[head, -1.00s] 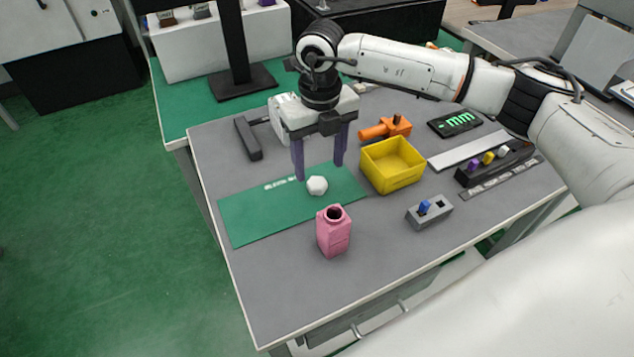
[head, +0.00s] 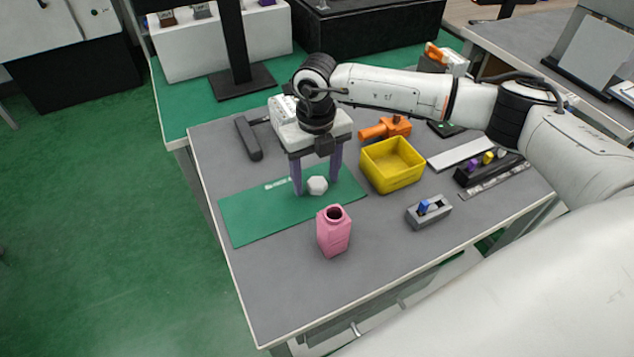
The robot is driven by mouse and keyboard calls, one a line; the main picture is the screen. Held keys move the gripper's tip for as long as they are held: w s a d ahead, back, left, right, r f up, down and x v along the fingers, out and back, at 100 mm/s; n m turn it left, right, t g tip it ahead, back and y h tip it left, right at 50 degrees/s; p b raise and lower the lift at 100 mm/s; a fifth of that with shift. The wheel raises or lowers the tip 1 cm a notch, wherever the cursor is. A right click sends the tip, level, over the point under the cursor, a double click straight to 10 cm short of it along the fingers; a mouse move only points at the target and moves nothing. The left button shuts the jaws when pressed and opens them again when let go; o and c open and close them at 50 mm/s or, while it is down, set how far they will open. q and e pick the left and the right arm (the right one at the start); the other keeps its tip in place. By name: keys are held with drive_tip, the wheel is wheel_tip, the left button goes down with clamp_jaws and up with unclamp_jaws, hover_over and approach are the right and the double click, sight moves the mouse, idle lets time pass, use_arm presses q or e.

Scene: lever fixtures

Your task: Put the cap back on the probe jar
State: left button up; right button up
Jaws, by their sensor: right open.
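The pink probe jar (head: 333,236) stands upright on the grey table, its dark round mouth open at the top. A white faceted piece, which looks like the cap (head: 317,185), lies on the green mat (head: 262,218) behind the jar. My right gripper (head: 316,187) points down with its two purple fingers apart, one on each side of the cap. It is open, and I cannot tell whether a finger touches the cap. My left gripper is not in the view.
A yellow bin (head: 392,165) stands right of the mat, with an orange tool (head: 386,128) behind it. A grey block with a blue lever (head: 428,211) is at the right front. A dark grey handle-like object (head: 249,138) lies at the back left. The front table area is clear.

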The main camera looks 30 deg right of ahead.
sight(316, 181)
drive_tip(key=shift+c, duration=0.6)
drive_tip(key=c, duration=0.9)
drive_tip(key=shift+r, duration=0.15)
drive_tip(key=shift+c, duration=0.2)
wheel_tip(316, 181, up, 10)
